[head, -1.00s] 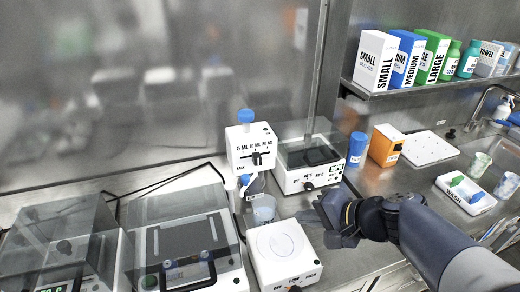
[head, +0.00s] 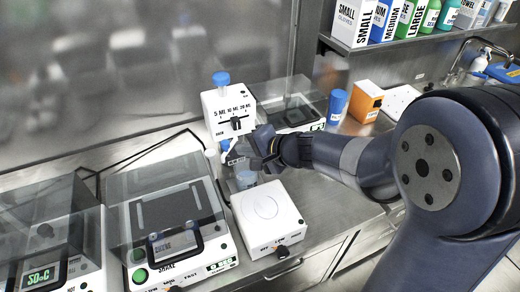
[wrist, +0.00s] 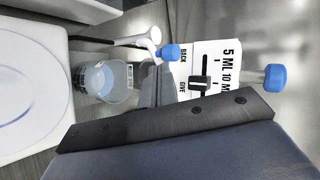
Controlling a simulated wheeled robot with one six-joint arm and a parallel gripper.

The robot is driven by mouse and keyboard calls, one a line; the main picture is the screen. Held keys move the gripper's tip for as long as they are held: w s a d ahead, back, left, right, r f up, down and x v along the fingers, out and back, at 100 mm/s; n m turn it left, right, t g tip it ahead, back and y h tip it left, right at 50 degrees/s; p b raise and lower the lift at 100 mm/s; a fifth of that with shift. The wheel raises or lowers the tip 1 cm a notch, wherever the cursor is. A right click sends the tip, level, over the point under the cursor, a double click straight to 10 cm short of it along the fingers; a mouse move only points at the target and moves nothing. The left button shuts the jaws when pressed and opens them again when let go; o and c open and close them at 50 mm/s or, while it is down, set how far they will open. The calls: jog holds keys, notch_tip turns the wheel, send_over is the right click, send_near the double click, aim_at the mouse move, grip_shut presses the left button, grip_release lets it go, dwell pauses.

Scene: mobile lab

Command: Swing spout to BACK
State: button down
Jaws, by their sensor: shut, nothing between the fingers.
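The dispenser (head: 228,112) is a white box with a 5, 10 and 20 ML scale, a black slider and a blue top cap. In the wrist view, the dispenser (wrist: 213,65) lies sideways, with BACK and GIVE printed near its lower end. Its white spout (wrist: 148,40) shows there with a blue tip or knob (wrist: 170,52). My gripper (head: 258,150) is shut and empty, close to the dispenser's lower right side. In the wrist view, its dark fingers (wrist: 155,88) are near the spout and partly cover the dispenser's lower end. I cannot tell whether they touch.
A clear beaker (wrist: 106,80) stands below the spout, beside the white flat-topped device (head: 268,214). A lidded instrument (head: 165,225) stands to the left, another (head: 290,108) behind my gripper. A blue bottle (head: 337,106) and an orange box (head: 367,101) stand farther right.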

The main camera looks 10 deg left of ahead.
aim_at(229, 146)
jog(key=shift+w+a, duration=0.25)
jog(key=shift+a, duration=0.3)
jog(key=shift+w+a, duration=0.25)
jog(key=shift+a, duration=0.25)
